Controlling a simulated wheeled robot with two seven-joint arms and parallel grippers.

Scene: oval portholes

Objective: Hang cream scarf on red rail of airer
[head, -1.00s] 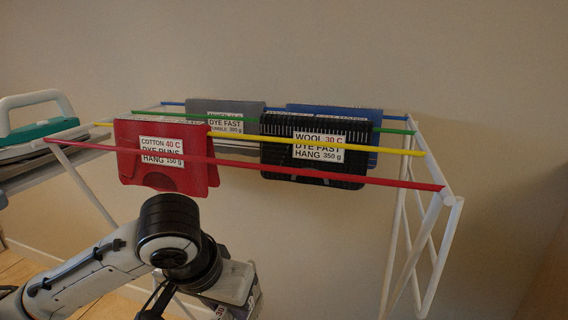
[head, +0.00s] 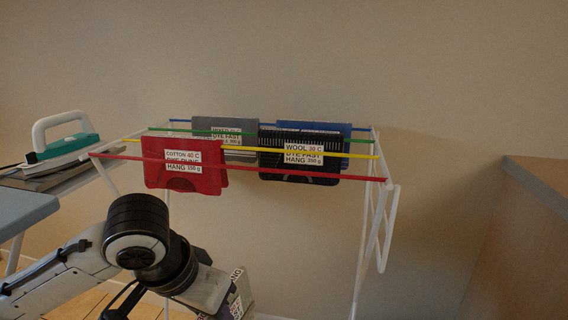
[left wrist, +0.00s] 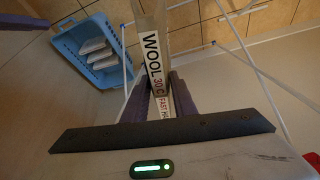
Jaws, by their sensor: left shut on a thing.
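My left gripper (left wrist: 158,98) is shut on a folded cloth (left wrist: 150,18), pale where its plain part shows, with a white WOOL 30 C label; I take it for the cream scarf. In the head view the scarf (head: 238,282) shows only partly, behind my gripper, below and in front of the airer. The airer has a white frame (head: 384,215). Its red rail (head: 270,172) is the nearest one, and nothing hangs on it. The scarf is apart from the rail.
A red cloth (head: 185,180) hangs on the yellow rail; a black cloth (head: 270,165) hangs farther back, with grey (head: 238,125) and blue (head: 330,130) ones. An iron (head: 65,150) stands left. Wooden furniture (head: 525,230) stands right. A blue crate (left wrist: 68,45) is on the floor.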

